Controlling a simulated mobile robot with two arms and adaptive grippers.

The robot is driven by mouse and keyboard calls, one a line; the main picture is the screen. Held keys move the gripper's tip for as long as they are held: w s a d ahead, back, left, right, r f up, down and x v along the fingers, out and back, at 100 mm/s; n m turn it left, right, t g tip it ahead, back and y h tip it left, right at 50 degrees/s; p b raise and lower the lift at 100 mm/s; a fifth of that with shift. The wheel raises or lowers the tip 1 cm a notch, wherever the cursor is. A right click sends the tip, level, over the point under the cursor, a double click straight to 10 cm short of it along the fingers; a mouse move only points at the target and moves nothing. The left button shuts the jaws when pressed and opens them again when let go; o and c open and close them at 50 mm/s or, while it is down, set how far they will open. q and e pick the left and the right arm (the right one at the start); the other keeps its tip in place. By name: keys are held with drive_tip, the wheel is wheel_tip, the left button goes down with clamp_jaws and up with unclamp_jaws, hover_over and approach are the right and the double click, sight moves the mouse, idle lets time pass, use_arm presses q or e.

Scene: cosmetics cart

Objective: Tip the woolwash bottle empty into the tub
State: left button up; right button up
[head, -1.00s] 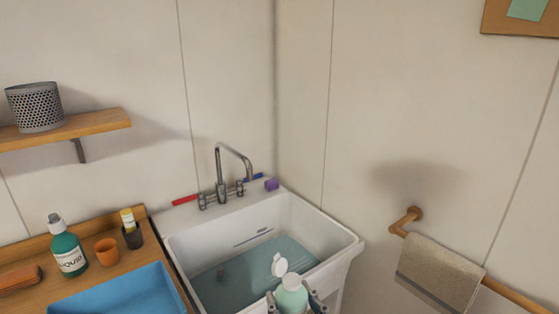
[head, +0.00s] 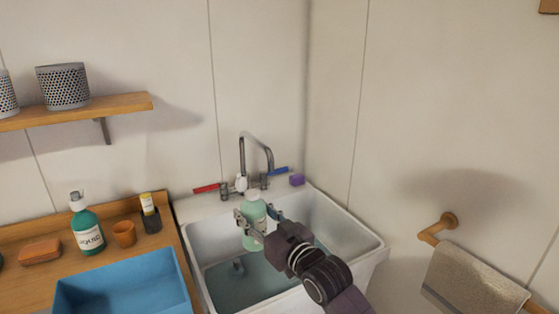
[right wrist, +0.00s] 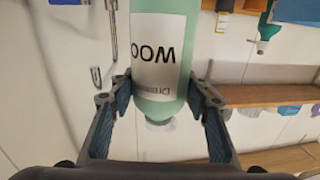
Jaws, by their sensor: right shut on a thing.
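The woolwash bottle (head: 254,231) is pale green with a white top and stands roughly upright over the tub. My right gripper (head: 256,217) is shut around its body, with one finger on each side. In the right wrist view, the bottle (right wrist: 155,25) fills the middle between my right gripper's fingers (right wrist: 157,100); that picture is upside down, as is the label. The tub (head: 346,213) is a white sink with bluish water in its bottom; my forearm hides part of it. Whether the bottle's cap is open is too small to tell. My left gripper is not in view.
A tap (head: 243,160) with red and blue handles rises behind the bottle. A purple block (head: 297,180) sits on the back rim. A blue tray (head: 120,290), orange cup (head: 124,234) and green liquid bottle (head: 87,228) stand on the left counter. A towel (head: 470,280) hangs at right.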

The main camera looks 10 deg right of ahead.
drive_tip(key=w+r+y+b, duration=0.1)
drive_tip(key=w+r, duration=0.5)
drive_tip(key=shift+w+r+n+g, duration=0.3)
drive_tip(key=shift+n, duration=0.1)
drive_tip(key=shift+d+r+m, duration=0.1)
drive_tip(key=shift+d+m, duration=0.1)
drive_tip(key=shift+m, duration=0.2)
